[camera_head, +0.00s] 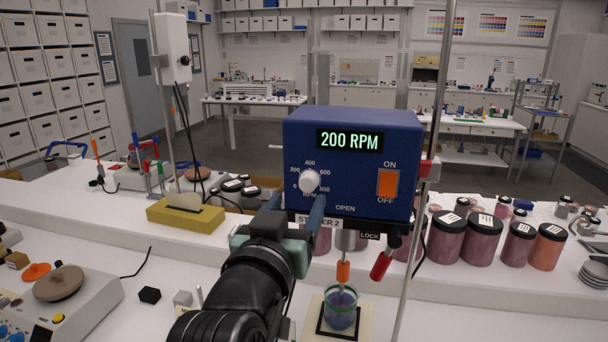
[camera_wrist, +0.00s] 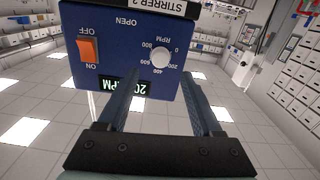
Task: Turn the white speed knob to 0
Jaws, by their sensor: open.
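The white speed knob (camera_head: 309,181) is on the front of the blue stirrer box (camera_head: 400,150), left of the orange ON/OFF switch (camera_head: 388,183). The display (camera_head: 350,141) reads 200 RPM. A scale from 0 to 800 rings the knob; I cannot make out a pointer mark. My gripper (camera_head: 297,206) is open and empty, its fingers pointing up toward the panel just below the knob. In the upside-down wrist view, the knob (camera_wrist: 160,57) appears beyond the gap between the fingertips (camera_wrist: 162,84), apparently not gripped.
A beaker of blue liquid (camera_head: 341,310) stands under the stirrer shaft. A metal stand rod (camera_head: 425,180) rises right of the box, with a red-handled clamp (camera_head: 381,266) below. Dark-lidded pigment jars (camera_head: 483,240) stand to the right. A yellow block (camera_head: 186,217) lies to the left.

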